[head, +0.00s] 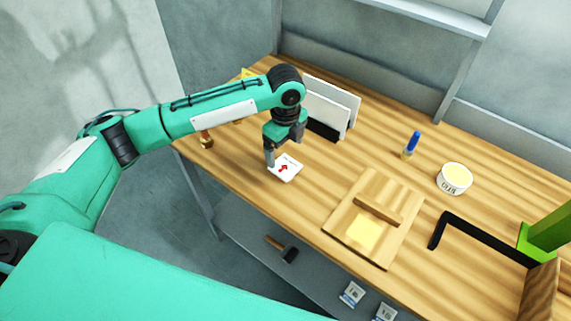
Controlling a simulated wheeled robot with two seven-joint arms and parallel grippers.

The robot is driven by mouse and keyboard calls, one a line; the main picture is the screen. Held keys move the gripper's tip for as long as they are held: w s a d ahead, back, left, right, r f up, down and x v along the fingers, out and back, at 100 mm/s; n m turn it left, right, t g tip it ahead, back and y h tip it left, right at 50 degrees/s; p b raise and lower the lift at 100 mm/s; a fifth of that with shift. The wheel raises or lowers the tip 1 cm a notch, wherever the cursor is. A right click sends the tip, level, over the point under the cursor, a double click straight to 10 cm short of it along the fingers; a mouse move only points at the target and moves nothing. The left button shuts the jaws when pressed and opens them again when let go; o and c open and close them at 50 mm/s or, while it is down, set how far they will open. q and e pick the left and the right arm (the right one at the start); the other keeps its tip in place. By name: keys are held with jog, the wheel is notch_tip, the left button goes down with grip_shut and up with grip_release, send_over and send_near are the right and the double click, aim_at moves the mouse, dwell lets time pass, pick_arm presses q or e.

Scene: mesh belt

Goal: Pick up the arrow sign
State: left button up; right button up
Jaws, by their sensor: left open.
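The arrow sign (288,170) is a small white square plate with a red arrow. It lies flat on the wooden tabletop near the table's left front edge. My left gripper (269,163) points down right at the sign's left edge, with its fingers open. I cannot tell whether a finger touches the sign. The gripper hides part of the sign's upper left side. My right gripper does not show.
White panels in a black holder (322,128) stand close behind the gripper. A wooden board (345,237) with a block and yellow note lies to the right. A blue marker (411,143), a white round tin (454,181) and a black angle bar (485,242) lie farther right.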

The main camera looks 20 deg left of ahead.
aim_at(285, 166)
pick_arm(q)
jog(key=shift+f, duration=0.5)
notch_tip(285, 166, down, 4)
jog(key=shift+s+f+p, duration=0.1)
jog(key=shift+f+p, duration=0.1)
jog(key=shift+p, duration=0.85)
jog(key=shift+f, duration=0.2)
jog(key=c, duration=1.1)
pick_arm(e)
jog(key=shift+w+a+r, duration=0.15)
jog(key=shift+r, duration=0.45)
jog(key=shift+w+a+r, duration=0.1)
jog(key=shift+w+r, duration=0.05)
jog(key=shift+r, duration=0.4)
